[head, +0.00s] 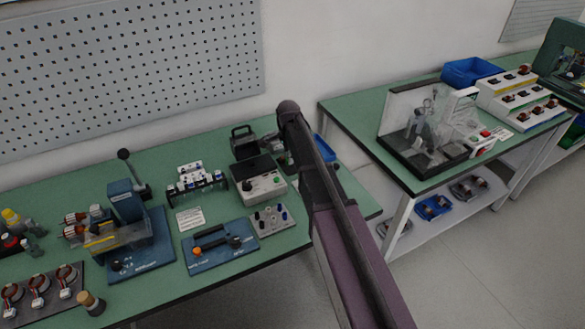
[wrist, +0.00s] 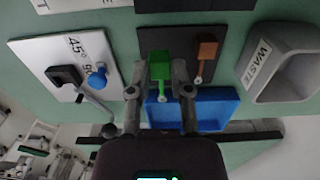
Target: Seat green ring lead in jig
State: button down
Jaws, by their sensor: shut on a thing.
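In the wrist view, my gripper (wrist: 160,72) is shut on the green ring lead, with a finger on each side of its green block (wrist: 160,58). A small pale ring end (wrist: 161,97) shows below the block, between the fingers. A dark plate (wrist: 125,45), perhaps the jig, lies behind the lead. An orange-brown lead (wrist: 205,50) with a similar ring end is at its right part. I cannot tell whether the green lead touches the plate. In the head view my arm hides the gripper and the lead.
In the wrist view, a blue tray (wrist: 222,108) is close to the fingers. A grey waste bin (wrist: 290,62) is at right. A white plate (wrist: 40,50) with a black-handled lever and blue knob is at left. A grey control box (head: 262,186) stands beside my arm.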

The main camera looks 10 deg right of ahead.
jog(key=shift+r, duration=0.15)
notch_tip(320, 180, up, 19)
jog(key=p, duration=1.9)
jog(key=shift+r+p, duration=0.2)
jog(key=shift+p, duration=0.1)
jog(key=shift+s+f, duration=0.1)
